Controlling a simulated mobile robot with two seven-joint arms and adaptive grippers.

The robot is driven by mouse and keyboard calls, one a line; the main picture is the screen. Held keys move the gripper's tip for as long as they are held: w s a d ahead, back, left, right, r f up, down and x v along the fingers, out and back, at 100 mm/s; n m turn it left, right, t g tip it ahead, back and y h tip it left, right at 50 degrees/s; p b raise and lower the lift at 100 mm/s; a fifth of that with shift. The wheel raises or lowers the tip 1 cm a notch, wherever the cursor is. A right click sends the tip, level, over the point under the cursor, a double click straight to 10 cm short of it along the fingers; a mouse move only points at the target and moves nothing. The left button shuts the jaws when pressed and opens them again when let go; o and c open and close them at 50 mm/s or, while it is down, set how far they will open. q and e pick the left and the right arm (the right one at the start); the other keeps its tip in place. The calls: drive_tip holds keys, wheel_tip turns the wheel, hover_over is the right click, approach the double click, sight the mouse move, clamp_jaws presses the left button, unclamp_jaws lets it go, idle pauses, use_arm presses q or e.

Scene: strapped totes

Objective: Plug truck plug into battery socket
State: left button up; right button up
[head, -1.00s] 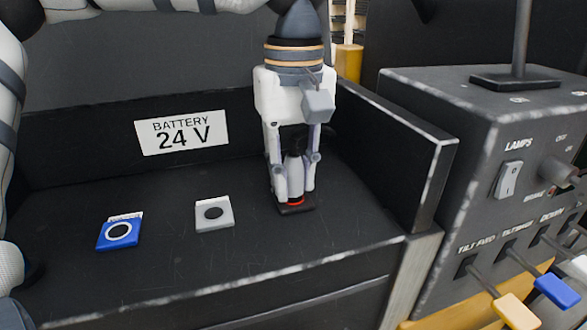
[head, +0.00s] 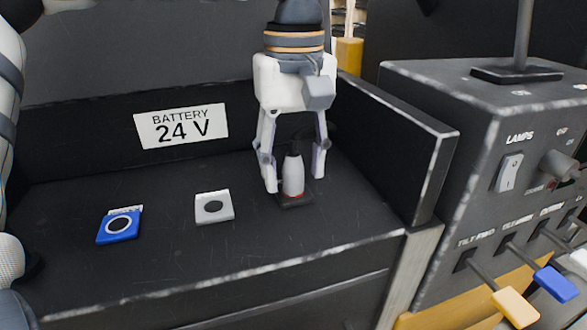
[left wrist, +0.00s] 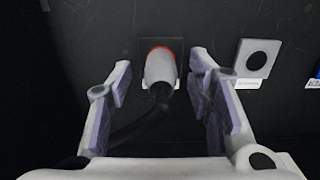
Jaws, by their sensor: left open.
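The truck plug (head: 293,178) is a light grey body with a black cable end, standing upright on a dark square socket plate (head: 290,204) with a red ring at its base. I cannot see how deep it sits. My left gripper (head: 294,184) is open above the plate, one finger on each side of the plug with gaps between. In the left wrist view the plug (left wrist: 160,68) stands between the spread fingers (left wrist: 162,88), and its black cable (left wrist: 140,124) runs down to the left. The right gripper is not in view.
A white socket plate (head: 200,215) and a blue one (head: 106,237) lie left on the dark shelf. A "BATTERY 24 V" label (head: 181,129) is on the back wall. A raised side wall (head: 405,165) and a control box with levers (head: 440,110) stand at right.

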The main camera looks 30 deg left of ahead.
use_arm(q)
wheel_tip(320, 180, up, 11)
drive_tip(key=shift+f, duration=0.2)
idle(0.4)
